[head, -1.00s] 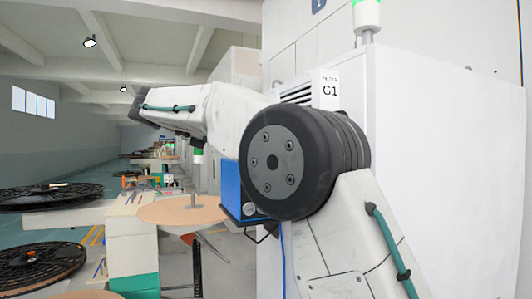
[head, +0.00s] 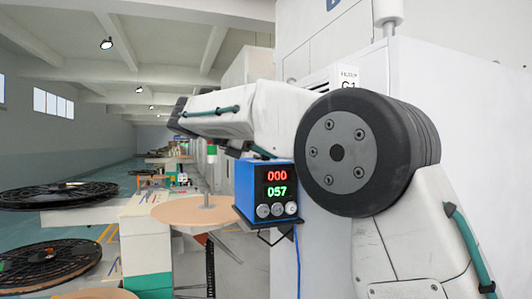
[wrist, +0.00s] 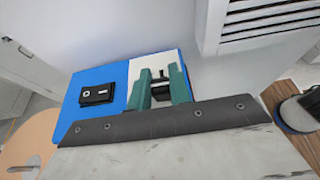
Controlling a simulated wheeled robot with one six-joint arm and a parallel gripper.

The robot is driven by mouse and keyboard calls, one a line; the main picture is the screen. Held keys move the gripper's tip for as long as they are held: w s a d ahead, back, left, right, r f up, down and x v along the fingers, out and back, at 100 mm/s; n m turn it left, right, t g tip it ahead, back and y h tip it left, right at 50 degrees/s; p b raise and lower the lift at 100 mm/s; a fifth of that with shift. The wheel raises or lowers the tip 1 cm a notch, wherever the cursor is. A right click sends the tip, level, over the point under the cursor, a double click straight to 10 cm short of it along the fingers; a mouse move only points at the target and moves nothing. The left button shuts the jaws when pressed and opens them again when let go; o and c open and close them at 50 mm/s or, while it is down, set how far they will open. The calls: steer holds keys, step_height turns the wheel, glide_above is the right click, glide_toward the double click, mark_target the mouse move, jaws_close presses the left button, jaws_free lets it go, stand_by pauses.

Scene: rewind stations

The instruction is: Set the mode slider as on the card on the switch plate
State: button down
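A blue box (head: 243,182) with red 000 and green 057 displays and several knobs stands at the white cabinet in the head view. In the wrist view its blue surface (wrist: 77,116) carries a black block (wrist: 97,94) with a small round mark and a pale bar. A white plate (wrist: 152,65) lies beside the block on the right. My gripper (wrist: 160,72) is over the white plate, its two teal fingers apart. Dark parts show between the fingers; I cannot tell whether they touch anything. The slider and the card's marks cannot be made out. The head view does not show my gripper.
The white cabinet (head: 480,120) rises close on the right, with a vent (wrist: 262,18) near my gripper. A round tan disc (head: 180,212) is left of the box. A blue cable (head: 297,265) hangs below the box.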

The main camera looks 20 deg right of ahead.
steer(key=shift+d, duration=1.9)
steer(key=c, duration=1.3)
jaws_free()
steer(key=shift+d, duration=0.2)
steer(key=shift+a, duration=0.15)
steer(key=v, duration=0.7)
steer(key=shift+a+r, duration=0.15)
steer(key=shift+a, duration=0.15)
